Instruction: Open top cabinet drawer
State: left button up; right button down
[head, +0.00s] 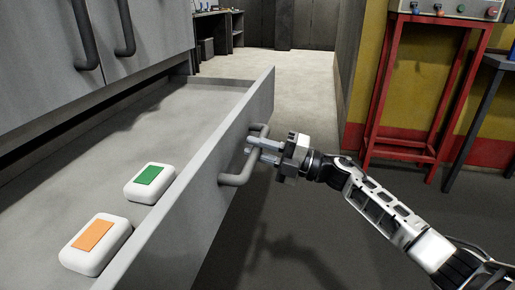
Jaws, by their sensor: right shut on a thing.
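The grey cabinet drawer (221,149) is pulled well out, so its inside shows from above. Its bar handle (234,180) is on the outer front face. My right gripper (254,148) comes in from the right and is shut on this handle near its far end. Two white boxes lie in the near part of the drawer, one with a green label (150,181) and one with an orange label (95,244). My left gripper is not in view.
Cabinet doors with dark handles (124,30) stand above the drawer at the upper left. A red metal stand (381,88) with a control box (447,8) is at the right, by a yellow and red wall. The floor beyond the drawer (290,82) is clear.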

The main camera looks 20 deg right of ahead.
jog(key=c, duration=1.3)
grip_release()
jog(key=v, duration=1.6)
jog(key=shift+s+f, duration=0.1)
jog(key=shift+s, duration=0.05)
